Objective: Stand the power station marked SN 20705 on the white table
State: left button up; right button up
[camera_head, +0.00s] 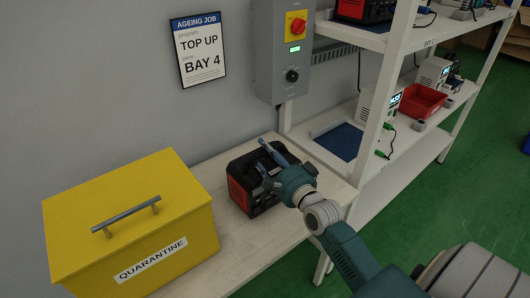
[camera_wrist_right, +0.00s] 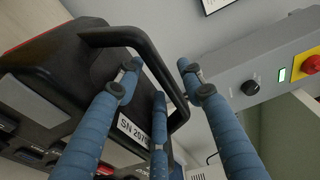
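The power station (camera_head: 243,187), black with red end panels, stands upright on a pale-topped table (camera_head: 285,232) between the yellow box and the shelf rack. It fills the left of the right wrist view (camera_wrist_right: 60,100); its white label reads "SN 207", with the last digits hidden behind a finger. My right gripper (camera_head: 268,160) is over its top. In the wrist view its blue fingers (camera_wrist_right: 160,75) are spread on either side of the black carry handle (camera_wrist_right: 115,35), with visible gaps; I see no firm grip. My left gripper is not in view.
A yellow box (camera_head: 130,215) marked QUARANTINE stands close at the left. A grey control box (camera_head: 280,55) with a red knob is on the wall above. The white rack (camera_head: 375,160) at the right holds another power station (camera_head: 365,8), a blue mat (camera_head: 340,140) and a red bin (camera_head: 422,101).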

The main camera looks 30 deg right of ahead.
jog(key=s, duration=1.2)
jog(key=shift+a+r, duration=0.35)
jog(key=shift+r, duration=0.05)
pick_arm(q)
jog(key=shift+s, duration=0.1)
pick_arm(e)
jog(key=shift+f, duration=0.1)
